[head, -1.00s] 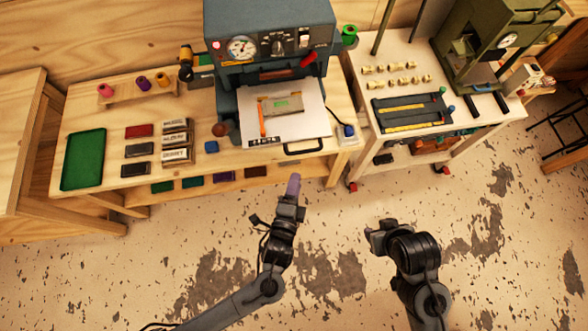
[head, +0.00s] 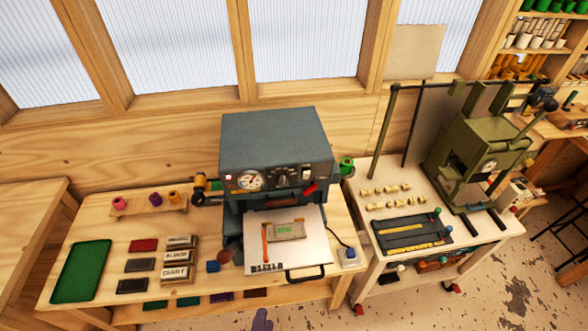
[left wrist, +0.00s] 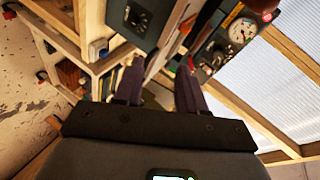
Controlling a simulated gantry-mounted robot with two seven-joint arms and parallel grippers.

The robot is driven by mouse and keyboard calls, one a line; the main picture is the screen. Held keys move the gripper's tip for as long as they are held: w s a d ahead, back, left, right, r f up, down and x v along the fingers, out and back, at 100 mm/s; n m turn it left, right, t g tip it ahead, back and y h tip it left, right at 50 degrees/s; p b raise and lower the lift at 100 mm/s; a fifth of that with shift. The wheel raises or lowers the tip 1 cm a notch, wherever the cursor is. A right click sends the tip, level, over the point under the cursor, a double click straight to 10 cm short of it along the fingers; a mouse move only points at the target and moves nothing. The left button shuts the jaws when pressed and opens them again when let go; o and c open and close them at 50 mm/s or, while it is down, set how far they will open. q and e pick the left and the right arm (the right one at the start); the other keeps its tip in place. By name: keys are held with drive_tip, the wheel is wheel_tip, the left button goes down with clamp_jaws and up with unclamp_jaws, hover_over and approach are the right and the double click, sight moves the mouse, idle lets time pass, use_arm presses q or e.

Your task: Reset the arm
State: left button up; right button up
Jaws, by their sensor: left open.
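My left gripper (head: 262,319) shows only as purple fingertips at the bottom edge of the head view, below the front of the workbench (head: 85,215). In the left wrist view, the two purple fingers of my left gripper (left wrist: 160,88) stand apart with nothing between them. The blue-grey press (head: 276,142) and the bench lie beyond the fingers there, and the picture is strongly tilted. The rest of my left arm is out of the head view. My right arm and gripper do not show in either view.
The bench holds a green tray (head: 80,272), foil rolls on a wooden rack (head: 150,208), labelled blocks (head: 180,258) and the press with a white plate (head: 310,255). A white table (head: 375,262) with a green machine (head: 478,160) stands to the right. Open floor shows at lower right.

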use_arm(q)
drive_tip(key=s+a+r+n+g+p, duration=0.1)
drive_tip(key=s+a+r+n+g, duration=0.15)
drive_tip(key=a, duration=0.25)
drive_tip(key=s+a+r+n+g+p, duration=0.1)
drive_tip(key=a+r+n+g, duration=0.1)
drive_tip(key=a+r+n, duration=0.3)
drive_tip(key=s+a+n+g+y, duration=0.1)
drive_tip(key=s+a+n+g, duration=0.3)
drive_tip(key=s, duration=0.4)
drive_tip(key=shift+r+n+g, duration=0.45)
drive_tip(key=shift+n+g, duration=0.2)
drive_tip(key=shift+n, duration=0.3)
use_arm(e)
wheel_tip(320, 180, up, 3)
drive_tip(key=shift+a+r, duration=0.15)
